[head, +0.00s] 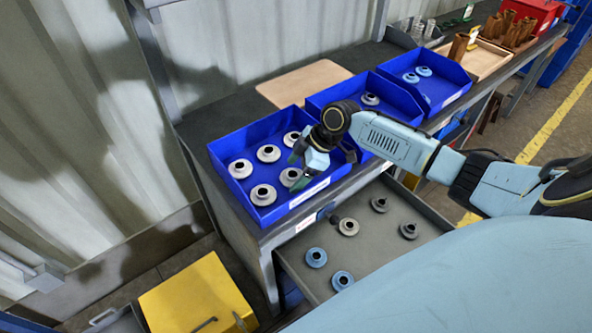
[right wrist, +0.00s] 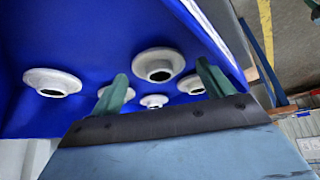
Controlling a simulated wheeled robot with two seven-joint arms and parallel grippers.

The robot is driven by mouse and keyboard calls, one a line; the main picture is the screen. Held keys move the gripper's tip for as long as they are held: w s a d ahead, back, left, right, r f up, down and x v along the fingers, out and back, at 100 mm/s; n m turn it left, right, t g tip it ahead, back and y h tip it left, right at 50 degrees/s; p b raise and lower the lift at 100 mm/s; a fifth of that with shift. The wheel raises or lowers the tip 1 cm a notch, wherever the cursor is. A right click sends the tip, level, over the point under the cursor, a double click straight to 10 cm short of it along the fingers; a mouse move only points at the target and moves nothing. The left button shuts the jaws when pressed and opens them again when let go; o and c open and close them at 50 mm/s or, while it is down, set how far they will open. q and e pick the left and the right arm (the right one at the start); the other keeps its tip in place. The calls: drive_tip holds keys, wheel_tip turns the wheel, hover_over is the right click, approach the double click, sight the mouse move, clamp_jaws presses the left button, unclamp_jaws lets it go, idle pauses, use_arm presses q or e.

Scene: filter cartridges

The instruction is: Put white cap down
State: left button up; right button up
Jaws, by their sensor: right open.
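Several white caps lie in the left blue bin (head: 228,200), among them a cap at the left (head: 240,168), one at the front (head: 263,194) and one beside my gripper (head: 290,177). My right gripper (head: 300,170) is over the right part of this bin, open, its green fingers pointing down. In the right wrist view, the open fingers (right wrist: 164,82) have white caps (right wrist: 158,62) showing between and around them on the blue floor. No cap is clearly held. The gripper and forearm hide part of the bin. My left gripper is out of view.
An open drawer (head: 440,222) below holds blue, grey and pale caps. A middle blue bin (head: 330,95) and a right blue bin (head: 455,75) stand along the bench. A tan board (head: 305,82) lies behind. A yellow box (head: 195,295) is on the floor.

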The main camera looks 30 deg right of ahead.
drive_tip(key=p+v, duration=0.1)
drive_tip(key=v, duration=1)
drive_tip(key=shift+d+r, duration=0.15)
drive_tip(key=shift+r, duration=0.2)
drive_tip(key=shift+s, duration=0.1)
